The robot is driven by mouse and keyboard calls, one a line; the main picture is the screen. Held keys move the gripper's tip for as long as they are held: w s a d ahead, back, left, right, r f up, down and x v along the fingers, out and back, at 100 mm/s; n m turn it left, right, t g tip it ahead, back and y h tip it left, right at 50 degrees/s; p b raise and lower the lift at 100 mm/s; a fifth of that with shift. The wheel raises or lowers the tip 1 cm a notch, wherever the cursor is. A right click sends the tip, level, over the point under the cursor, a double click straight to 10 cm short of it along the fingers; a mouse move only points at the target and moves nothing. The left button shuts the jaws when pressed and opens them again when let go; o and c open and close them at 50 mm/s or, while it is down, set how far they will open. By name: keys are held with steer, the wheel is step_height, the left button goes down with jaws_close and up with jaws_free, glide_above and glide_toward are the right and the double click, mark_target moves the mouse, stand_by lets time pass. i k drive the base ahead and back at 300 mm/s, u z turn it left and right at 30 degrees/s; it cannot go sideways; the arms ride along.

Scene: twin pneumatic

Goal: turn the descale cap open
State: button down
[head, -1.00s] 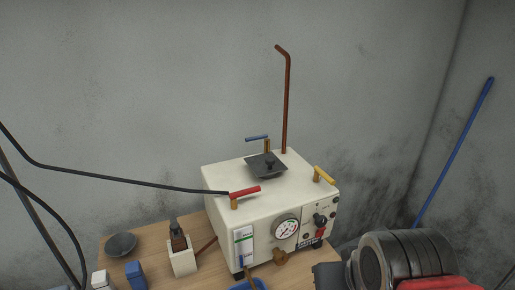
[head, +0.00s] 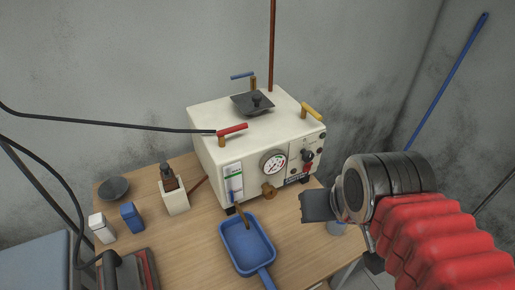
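The white boiler-like machine (head: 207,158) stands on the wooden table. Which part is the descale cap is not marked. A dark square piece with a black knob (head: 256,102) sits on its top, and a brass fitting (head: 268,191) sticks out low on its front. My gripper (head: 312,206) is right of and in front of the machine, apart from it. Only a dark flat end shows, so its opening is unclear, and I see nothing held.
A blue dustpan (head: 246,244), a bottle in a white holder (head: 175,201) and a dark bowl (head: 114,188) are on the table (head: 190,245).

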mark_target(269, 192)
steer(key=u, duration=0.2)
steer(key=k, duration=0.55)
steer(key=u, duration=0.6)
steer(key=k, duration=0.75)
steer(key=u, duration=0.3)
steer(key=i, duration=0.75)
steer(key=u, duration=0.2)
